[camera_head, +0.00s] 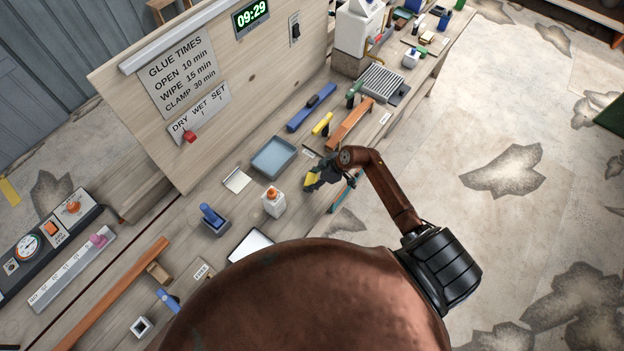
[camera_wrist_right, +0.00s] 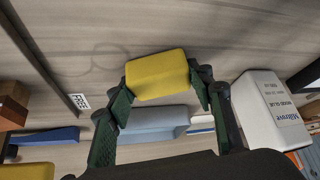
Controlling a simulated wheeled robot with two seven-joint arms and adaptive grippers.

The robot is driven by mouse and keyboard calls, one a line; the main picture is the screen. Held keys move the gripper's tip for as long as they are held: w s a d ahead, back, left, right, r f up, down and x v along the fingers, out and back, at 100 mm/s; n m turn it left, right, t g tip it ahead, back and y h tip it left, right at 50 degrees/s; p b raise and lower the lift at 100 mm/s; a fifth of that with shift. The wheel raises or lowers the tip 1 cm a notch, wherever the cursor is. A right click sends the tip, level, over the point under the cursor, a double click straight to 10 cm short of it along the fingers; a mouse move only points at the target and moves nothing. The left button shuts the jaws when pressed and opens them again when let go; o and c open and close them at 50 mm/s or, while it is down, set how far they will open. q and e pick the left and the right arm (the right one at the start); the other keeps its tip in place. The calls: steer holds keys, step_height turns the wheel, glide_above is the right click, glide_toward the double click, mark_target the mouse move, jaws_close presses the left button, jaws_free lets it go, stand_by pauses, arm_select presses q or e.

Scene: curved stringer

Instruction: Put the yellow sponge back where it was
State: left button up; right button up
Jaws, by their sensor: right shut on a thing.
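The yellow sponge (camera_head: 310,181) is between the fingers of my right gripper (camera_head: 317,176), above the workbench. In the right wrist view the sponge (camera_wrist_right: 157,75) sits between the green-padded fingers of the right gripper (camera_wrist_right: 160,98), which is shut on it. I cannot tell whether the sponge touches anything below. The blue-grey tray (camera_head: 274,157) lies on the bench just left of the gripper; a blue-grey shape (camera_wrist_right: 155,125) also shows beyond the sponge in the wrist view. My left gripper is not in view.
A white glue bottle (camera_head: 272,203) with an orange cap stands close to the left of the gripper; it also shows in the wrist view (camera_wrist_right: 270,110). A pale square plate (camera_head: 237,180), a blue tool (camera_head: 311,108), a yellow piece (camera_head: 322,124) and a brown bar (camera_head: 351,124) lie nearby.

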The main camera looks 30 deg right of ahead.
steer(key=o, duration=1)
steer(key=v, duration=1.2)
steer(key=shift+r+b, duration=0.1)
steer(key=shift+b, duration=0.3)
